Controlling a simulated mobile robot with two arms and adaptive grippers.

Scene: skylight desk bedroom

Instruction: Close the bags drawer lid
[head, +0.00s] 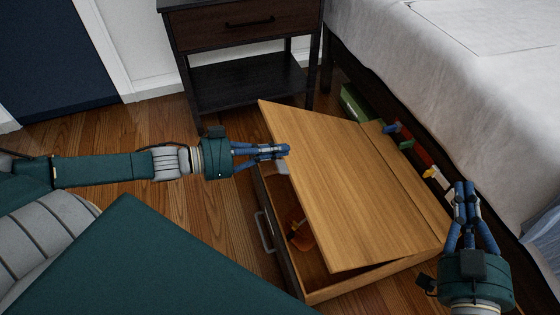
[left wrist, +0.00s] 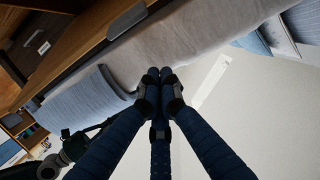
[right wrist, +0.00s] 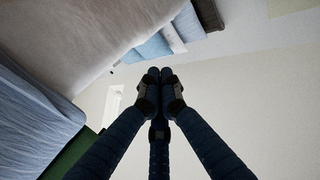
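The wooden lid (head: 345,190) of the low drawer box (head: 340,289) is partly raised. Its left edge stands above the box, leaving a gap along the left and front; its right side meets a fixed wood strip (head: 405,170). Inside the gap I see an orange-brown item (head: 300,232) and a pale grey item (head: 281,167); the rest of the inside is hidden. My left gripper (head: 286,150) is shut and empty, with its fingertips overlapping the lid's left edge; contact cannot be told. My right gripper (head: 466,188) is shut and empty, right of the box by the bed.
A dark nightstand (head: 245,75) stands behind the box. The bed (head: 440,80) borders the right. Small coloured items (head: 408,143) and a green box (head: 354,103) lie between box and bed. A metal handle (head: 264,232) sticks out from the box's left side. Wood floor (head: 215,215) is clear at left.

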